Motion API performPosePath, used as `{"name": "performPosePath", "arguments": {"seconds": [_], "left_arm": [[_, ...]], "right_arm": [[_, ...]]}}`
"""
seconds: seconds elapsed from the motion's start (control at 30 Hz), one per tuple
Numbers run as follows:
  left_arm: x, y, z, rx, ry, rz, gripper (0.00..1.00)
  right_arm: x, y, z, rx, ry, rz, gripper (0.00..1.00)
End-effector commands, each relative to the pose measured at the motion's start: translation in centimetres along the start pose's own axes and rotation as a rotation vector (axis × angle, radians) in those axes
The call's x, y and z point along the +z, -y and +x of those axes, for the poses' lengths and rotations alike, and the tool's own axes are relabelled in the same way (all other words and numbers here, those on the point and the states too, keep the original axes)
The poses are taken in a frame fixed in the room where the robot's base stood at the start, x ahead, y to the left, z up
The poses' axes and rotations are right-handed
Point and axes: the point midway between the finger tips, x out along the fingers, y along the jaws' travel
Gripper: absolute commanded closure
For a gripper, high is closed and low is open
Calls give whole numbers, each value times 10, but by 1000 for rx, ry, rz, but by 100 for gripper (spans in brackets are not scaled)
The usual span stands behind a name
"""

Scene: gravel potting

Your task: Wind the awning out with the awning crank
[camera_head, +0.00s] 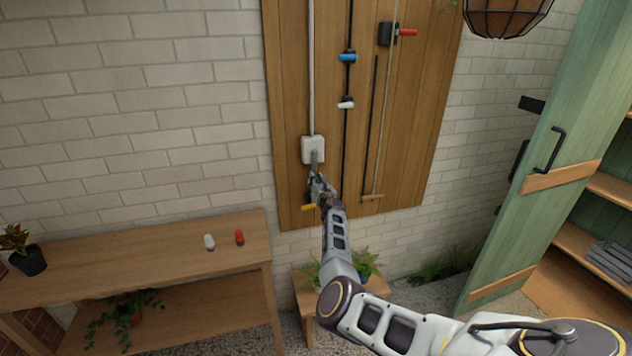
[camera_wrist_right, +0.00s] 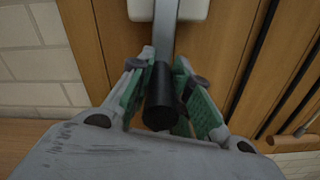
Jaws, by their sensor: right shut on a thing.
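The awning crank is a white wall box (camera_head: 313,147) with a grey arm hanging straight down from it, on the wooden board. In the right wrist view the grey arm (camera_wrist_right: 166,30) runs from the box to a black cylindrical handle (camera_wrist_right: 160,105). My right gripper (camera_head: 319,185) is at the lower end of the arm, shut on the black handle. In the right wrist view the green-padded fingers (camera_wrist_right: 162,84) stand on both sides of the handle. In the head view the gripper hides the handle. My left gripper is not in view.
A yellow piece (camera_head: 308,207) shows just left of my right gripper. Right of the crank are blue (camera_head: 347,57) and white (camera_head: 346,105) knobs and a red-handled dark box (camera_head: 388,34). A wooden bench (camera_head: 140,262) stands lower left, a green door (camera_head: 555,130) at right.

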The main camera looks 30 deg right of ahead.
Motion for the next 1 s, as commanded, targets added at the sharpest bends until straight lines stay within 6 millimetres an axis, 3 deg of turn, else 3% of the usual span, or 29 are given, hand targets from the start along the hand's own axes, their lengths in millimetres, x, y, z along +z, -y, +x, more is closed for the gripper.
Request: {"name": "performPosePath", "arguments": {"seconds": [0.07, 0.1, 0.3, 0.57, 1.0], "left_arm": [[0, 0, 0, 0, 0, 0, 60], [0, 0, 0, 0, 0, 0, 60], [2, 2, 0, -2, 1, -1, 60], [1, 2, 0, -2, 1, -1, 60], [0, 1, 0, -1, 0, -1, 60]], "right_arm": [[-10, 0, -2, 0, -13, 1, 100], [-10, 0, -2, 0, -13, 0, 78], [-11, 0, -2, 0, -14, 0, 57], [-6, 0, -5, 0, -7, -2, 57], [-2, 0, -25, 1, -2, -3, 57]]}}
